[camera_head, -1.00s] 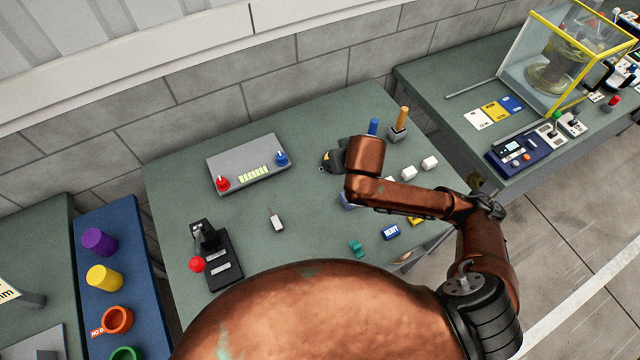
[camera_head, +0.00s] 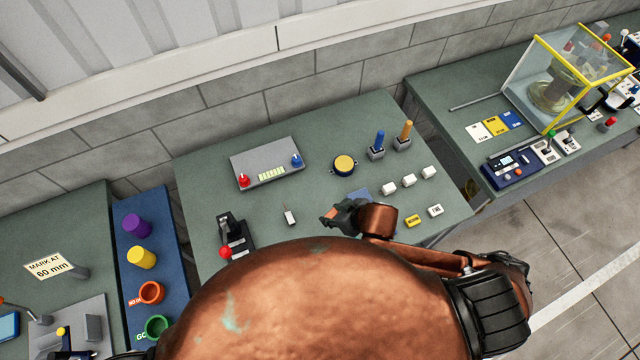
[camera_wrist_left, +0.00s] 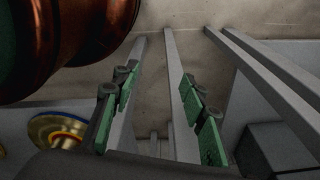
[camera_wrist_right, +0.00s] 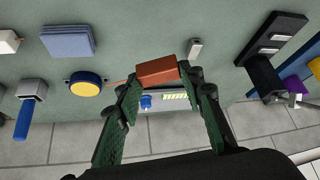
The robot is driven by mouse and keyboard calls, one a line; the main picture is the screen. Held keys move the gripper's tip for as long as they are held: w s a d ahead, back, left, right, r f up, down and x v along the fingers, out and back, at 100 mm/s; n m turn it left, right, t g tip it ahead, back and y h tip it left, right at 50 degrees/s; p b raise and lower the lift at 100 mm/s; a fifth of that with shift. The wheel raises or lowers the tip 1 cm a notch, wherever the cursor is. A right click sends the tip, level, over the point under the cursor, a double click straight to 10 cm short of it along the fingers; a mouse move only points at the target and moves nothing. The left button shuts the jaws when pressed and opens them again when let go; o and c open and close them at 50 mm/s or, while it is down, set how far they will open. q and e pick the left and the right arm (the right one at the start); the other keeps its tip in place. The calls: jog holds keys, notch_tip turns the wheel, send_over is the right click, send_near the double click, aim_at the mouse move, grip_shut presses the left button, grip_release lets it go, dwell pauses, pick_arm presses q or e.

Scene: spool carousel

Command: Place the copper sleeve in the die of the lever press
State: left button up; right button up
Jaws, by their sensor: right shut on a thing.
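The copper sleeve looks like a short reddish-brown block (camera_wrist_right: 157,72) in the right wrist view. My right gripper (camera_wrist_right: 160,80) is shut on it and holds it at the fingertips; its ends are hard to make out. In the head view, my right gripper (camera_head: 333,214) is over the middle of the table, right of the lever press (camera_head: 232,236). The press is black with a red knob and shows in the right wrist view (camera_wrist_right: 264,66), right of the sleeve and apart from it. Its die is too small to tell. My left gripper (camera_wrist_left: 158,115) is open and empty.
A grey panel (camera_head: 266,163) with red and blue knobs stands behind. A yellow-topped disc (camera_head: 344,165), blue (camera_head: 377,146) and orange (camera_head: 404,134) levers and white blocks (camera_head: 409,181) stand right. A small grey switch (camera_head: 289,214) lies between press and gripper. A blue rack (camera_head: 173,225) with coloured cups is left.

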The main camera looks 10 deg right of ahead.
jog(key=w+d+f, duration=0.1)
jog(key=w+f, duration=0.2)
jog(key=w, duration=0.1)
jog(key=w+d+f, duration=0.1)
jog(key=w+f, duration=0.2)
jog(key=w, duration=0.1)
jog(key=w+d+f+p, duration=0.1)
jog(key=w+f, duration=0.2)
jog(key=w, duration=0.1)
jog(key=shift+w, duration=0.3)
jog(key=shift+w+f, duration=0.15)
jog(key=shift+f, duration=0.05)
pick_arm(q)
jog(key=shift+s+r, duration=0.5)
jog(key=shift+r, duration=0.1)
pick_arm(e)
jog(key=shift+w+d+f, duration=0.1)
jog(key=shift+w+f, duration=0.1)
jog(key=shift+f, duration=1.6)
jog(key=shift+f, duration=0.1)
jog(key=o, duration=0.9)
jog(key=shift+o, duration=0.2)
